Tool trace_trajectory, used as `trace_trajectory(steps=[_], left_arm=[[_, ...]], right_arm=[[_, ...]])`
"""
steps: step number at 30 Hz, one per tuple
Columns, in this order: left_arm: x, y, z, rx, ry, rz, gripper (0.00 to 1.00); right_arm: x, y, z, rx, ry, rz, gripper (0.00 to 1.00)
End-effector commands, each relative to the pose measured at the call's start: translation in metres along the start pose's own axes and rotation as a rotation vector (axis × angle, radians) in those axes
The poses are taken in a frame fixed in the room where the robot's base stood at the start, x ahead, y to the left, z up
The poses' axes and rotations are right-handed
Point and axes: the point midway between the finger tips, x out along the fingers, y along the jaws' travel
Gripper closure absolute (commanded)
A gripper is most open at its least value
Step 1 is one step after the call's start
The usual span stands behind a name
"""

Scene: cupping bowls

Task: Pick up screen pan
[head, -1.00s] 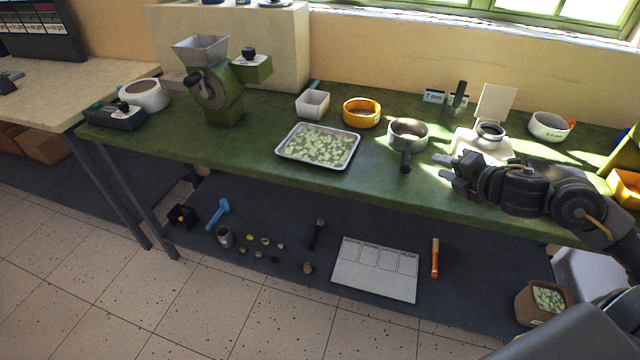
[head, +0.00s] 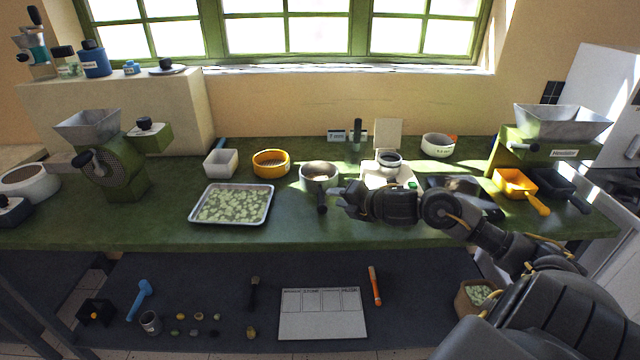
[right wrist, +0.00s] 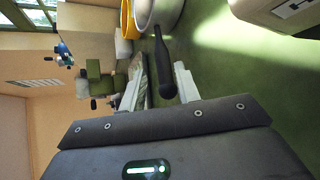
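A round metal pan (head: 319,174) with a dark handle (head: 322,203) stands on the green bench. It looks like the screen pan. The handle points toward the front edge. My right gripper (head: 343,198) is just right of the handle in the head view. In the right wrist view, the pan (right wrist: 163,10) is at the top and its dark handle (right wrist: 165,75) reaches down between my right gripper's spread fingers (right wrist: 160,85). The gripper looks open, with no clear grip on the handle. My left gripper is not in view.
A yellow round sieve (head: 271,163) and a white square tub (head: 221,163) stand left of the pan. A metal tray (head: 193,213) of pale green beans lies at front left. A white scale (head: 372,177) with a small bowl stands close on the right, behind my right arm.

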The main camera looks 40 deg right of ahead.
Motion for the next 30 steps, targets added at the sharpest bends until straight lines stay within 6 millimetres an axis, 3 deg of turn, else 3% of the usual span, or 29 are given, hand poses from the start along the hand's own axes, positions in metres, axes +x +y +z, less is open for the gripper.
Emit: trace_trajectory(steps=[10, 20, 27, 30], left_arm=[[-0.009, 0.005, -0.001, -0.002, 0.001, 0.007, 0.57], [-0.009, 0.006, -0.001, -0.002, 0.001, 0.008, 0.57], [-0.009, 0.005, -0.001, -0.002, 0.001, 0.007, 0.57], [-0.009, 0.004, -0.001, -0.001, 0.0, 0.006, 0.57]], right_arm=[[0.044, -0.003, -0.003, 0.005, -0.002, 0.0, 0.68], [0.051, -0.003, -0.005, 0.0, 0.0, 0.0, 0.68], [0.051, -0.004, -0.004, 0.0, 0.0, -0.001, 0.99], [0.051, -0.004, -0.004, 0.0, 0.0, -0.001, 1.0]])
